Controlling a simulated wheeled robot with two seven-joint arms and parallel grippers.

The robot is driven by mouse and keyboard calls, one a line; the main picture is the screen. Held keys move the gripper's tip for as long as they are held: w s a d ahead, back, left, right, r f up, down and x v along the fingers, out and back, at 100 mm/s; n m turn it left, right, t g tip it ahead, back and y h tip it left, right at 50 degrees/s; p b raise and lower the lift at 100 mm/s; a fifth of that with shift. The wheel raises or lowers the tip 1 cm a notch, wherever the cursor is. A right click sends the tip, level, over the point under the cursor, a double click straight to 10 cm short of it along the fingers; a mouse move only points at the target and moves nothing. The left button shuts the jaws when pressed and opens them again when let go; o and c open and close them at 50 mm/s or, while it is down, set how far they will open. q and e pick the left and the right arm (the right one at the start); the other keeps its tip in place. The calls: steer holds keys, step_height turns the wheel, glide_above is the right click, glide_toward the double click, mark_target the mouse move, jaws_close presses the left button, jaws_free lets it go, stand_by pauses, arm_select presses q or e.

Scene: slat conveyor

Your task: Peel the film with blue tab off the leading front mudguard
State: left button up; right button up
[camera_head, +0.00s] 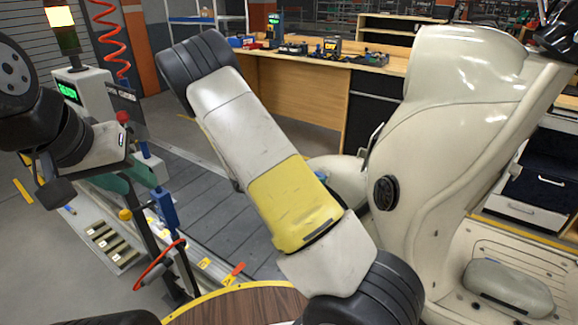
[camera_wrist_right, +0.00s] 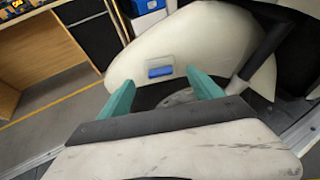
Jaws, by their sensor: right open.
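The cream front mudguard (camera_wrist_right: 215,45) fills the upper middle of the right wrist view. In the head view the mudguard (camera_head: 342,176) shows partly behind my right arm, which hides the right gripper. My left gripper (camera_head: 112,184) is at the left, well away from the scooter; its teal finger part is mostly covered, so its opening is unclear.
The cream scooter body (camera_head: 455,110) stands at right on the slat conveyor (camera_head: 195,190). A post with a blue handle (camera_head: 164,207) and a red loop stands at lower left, near a round wooden top (camera_head: 240,308). A workbench (camera_head: 300,95) with tools stands behind.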

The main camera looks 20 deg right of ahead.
steer(key=shift+x, duration=2.05)
steer(key=shift+c, duration=0.4)
steer(key=c, duration=1.3)
steer(key=shift+s+a+r, duration=0.55)
steer(key=shift+s+a, duration=0.2)
steer(key=shift+a, duration=0.2)
steer(key=shift+s+a+r, duration=0.55)
steer(key=shift+s+a, duration=0.25)
steer(key=shift+a, duration=0.15)
steer(key=shift+s+a+r, duration=0.55)
steer(key=shift+s+a, duration=0.2)
steer(key=shift+a, duration=0.2)
steer(key=shift+a, duration=0.1)
steer(key=shift+s+a+r, duration=0.5)
steer(key=shift+s+a, duration=0.25)
steer(key=shift+a, duration=0.15)
steer(key=shift+s+a+r, duration=0.5)
steer(key=shift+s+a, duration=0.3)
steer(key=shift+a, duration=0.15)
steer(key=shift+s+a+r, duration=0.55)
steer(key=shift+s+a, duration=0.2)
steer(key=shift+a, duration=0.15)
